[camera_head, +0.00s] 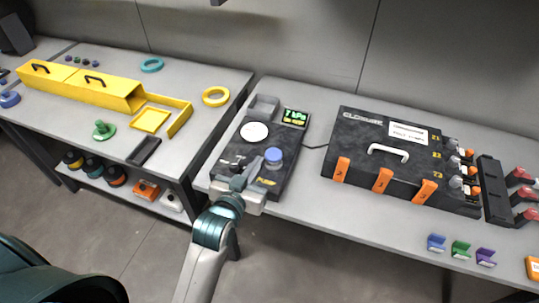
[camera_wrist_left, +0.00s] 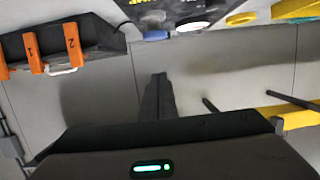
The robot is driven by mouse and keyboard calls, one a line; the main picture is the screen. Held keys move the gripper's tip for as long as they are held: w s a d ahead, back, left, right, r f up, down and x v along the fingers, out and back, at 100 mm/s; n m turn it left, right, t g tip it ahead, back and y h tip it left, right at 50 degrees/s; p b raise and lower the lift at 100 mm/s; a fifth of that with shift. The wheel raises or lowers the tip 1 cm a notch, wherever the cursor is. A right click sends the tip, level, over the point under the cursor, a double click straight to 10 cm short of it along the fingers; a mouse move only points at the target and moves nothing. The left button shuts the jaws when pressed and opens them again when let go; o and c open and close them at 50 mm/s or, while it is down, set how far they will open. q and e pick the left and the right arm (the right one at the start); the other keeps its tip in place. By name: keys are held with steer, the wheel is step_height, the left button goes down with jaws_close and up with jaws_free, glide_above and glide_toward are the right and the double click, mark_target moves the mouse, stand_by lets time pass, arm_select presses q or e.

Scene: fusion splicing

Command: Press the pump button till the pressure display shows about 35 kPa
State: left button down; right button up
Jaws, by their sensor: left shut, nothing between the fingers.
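The dark pump unit (camera_head: 287,182) stands on the grey table in the head view. It has a small green-lit pressure display (camera_head: 295,116) that seems to read 7 kPa, a round white dial (camera_head: 254,133) and a blue pump button (camera_head: 273,155). My left gripper (camera_head: 241,178) is shut and empty over the near-left part of the unit, beside the button and apparently apart from it. In the left wrist view the shut fingers (camera_wrist_left: 158,95) point toward the blue button (camera_wrist_left: 157,34) at the top. My right gripper is not in view.
A black case (camera_head: 370,140) with orange latches stands right of the unit, joined by a cable. A rack with red-handled parts (camera_head: 522,195) is further right. Blue, green and purple clips (camera_head: 460,249) lie at the front edge. Yellow boxes (camera_head: 105,91) stand on the left table.

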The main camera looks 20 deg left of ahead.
arm_select(q)
steer(key=p, duration=0.3)
glide_above(270, 161)
step_height(270, 161, down, 2)
step_height(270, 161, down, 3)
steer(key=shift+f+p, duration=0.1)
steer(key=shift+p, duration=0.3)
steer(key=shift+s+f, duration=0.1)
steer(key=shift+f, duration=0.55)
steer(key=shift+f+b, duration=0.6)
steer(key=shift+f, duration=0.85)
steer(key=shift+r, duration=0.1)
